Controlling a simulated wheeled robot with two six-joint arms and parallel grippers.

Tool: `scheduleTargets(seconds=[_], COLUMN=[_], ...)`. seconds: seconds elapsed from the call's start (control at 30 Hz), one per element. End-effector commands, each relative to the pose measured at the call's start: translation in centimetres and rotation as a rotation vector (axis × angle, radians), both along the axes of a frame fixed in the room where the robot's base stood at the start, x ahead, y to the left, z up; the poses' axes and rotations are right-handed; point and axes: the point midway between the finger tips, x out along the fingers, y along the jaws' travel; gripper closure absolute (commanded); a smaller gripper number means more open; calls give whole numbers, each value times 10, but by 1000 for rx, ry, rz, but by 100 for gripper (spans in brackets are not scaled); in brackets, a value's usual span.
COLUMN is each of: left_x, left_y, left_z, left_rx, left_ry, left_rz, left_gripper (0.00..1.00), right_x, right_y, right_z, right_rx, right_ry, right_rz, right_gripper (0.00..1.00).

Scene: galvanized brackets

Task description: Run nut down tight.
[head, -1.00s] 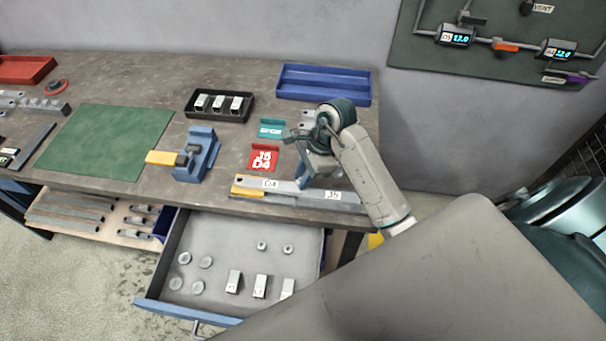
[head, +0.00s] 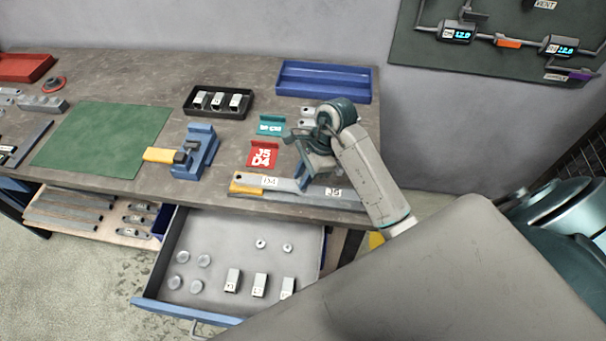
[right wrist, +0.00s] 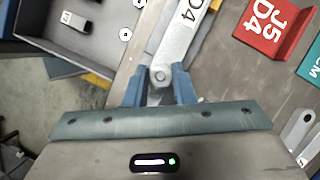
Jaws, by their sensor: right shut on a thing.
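A grey metal bar labelled D4 (head: 284,183) lies along the bench's front edge. It also shows in the right wrist view (right wrist: 178,45), with a small round feature near its rounded end; I cannot tell whether that is a nut, bolt head or hole. My right gripper (head: 303,181) has its blue fingers on both sides of this end, also seen in the right wrist view (right wrist: 160,80), and is shut on it. Two small ring-shaped pieces, possibly nuts, lie in the open drawer: one left (head: 261,244), one right (head: 287,248). My left gripper is not in view.
A red J5 D4 sign (head: 263,153) and a teal sign (head: 270,125) stand behind the bar. A blue vise-like fixture (head: 203,150) stands left, beside a green mat (head: 75,150). A black tray (head: 190,108) and blue tray (head: 330,92) are at the back. The drawer (head: 205,222) juts out below.

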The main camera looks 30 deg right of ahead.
Motion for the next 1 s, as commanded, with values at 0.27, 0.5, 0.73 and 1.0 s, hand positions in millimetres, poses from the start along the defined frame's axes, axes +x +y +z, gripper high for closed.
scheduleTargets(seconds=[0.27,0.5,0.73,1.0], left_x=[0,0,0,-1], left_y=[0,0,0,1], left_z=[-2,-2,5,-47], left_rx=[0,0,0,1], left_ry=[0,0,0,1], left_rz=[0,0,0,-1], left_gripper=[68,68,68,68], right_x=[-1,-1,0,2], right_y=[0,1,2,0], right_z=[-1,0,2,-7], right_rx=[-1,2,4,3], right_ry=[-1,-2,-1,-7], right_rz=[-183,-545,-929,-1028], right_gripper=[99,99,99,99])
